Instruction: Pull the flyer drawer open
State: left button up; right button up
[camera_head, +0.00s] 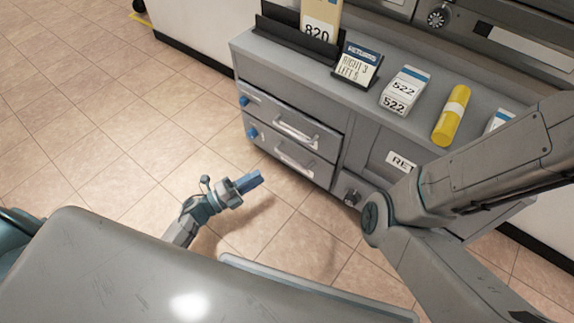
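A grey cabinet (243,46) stands across the upper right. Its left part has two stacked drawers, an upper drawer (262,108) and a lower drawer (262,134). Each has a silver bar handle and a blue knob on its left. Both drawers look shut, and I can read no label saying which is the flyer drawer. My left gripper (250,183) is above the floor in front of the drawers, apart from the handles. Its blue fingertips point right, towards the cabinet; whether they are parted is unclear. My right arm crosses the right side, and its gripper is out of view.
The cabinet top holds a black tray with an 820 envelope (321,20), a returns sign (356,66), a 522 stack (405,91) and a yellow roll (452,115). A dark knob (352,196) sits low right of the drawers. Tiled floor (110,120) at left is clear.

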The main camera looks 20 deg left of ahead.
pick_arm(q)
jog(key=b+x, duration=0.3)
jog(key=x, duration=0.8)
grip_shut()
jog(key=shift+a, duration=0.1)
